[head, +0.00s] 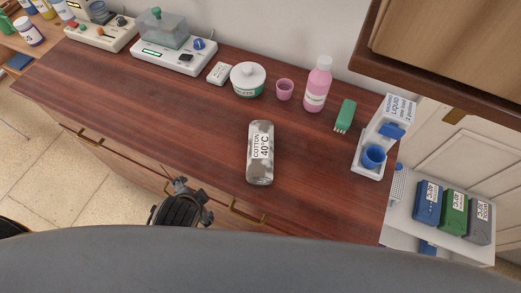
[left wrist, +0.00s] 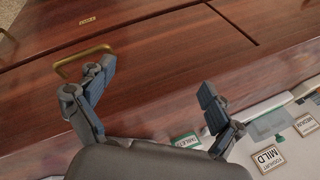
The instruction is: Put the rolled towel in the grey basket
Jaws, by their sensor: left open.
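The rolled towel (head: 260,140) is a grey patterned roll with a white "COTTON 40°C" label. It lies on the middle of the brown dresser top, near the front edge. A grey bin (head: 479,226) with a white label stands at the far right, beside a green and a blue one; I cannot tell if it is the grey basket. My left gripper (head: 190,188) is open and empty at the dresser's front, left of and nearer than the towel, not touching it. In the left wrist view its open fingers (left wrist: 156,80) show before wood. My right gripper is not in view.
A white stand with a blue cup (head: 374,156) is at the right. The dresser top (head: 150,110) left of the towel is clear.

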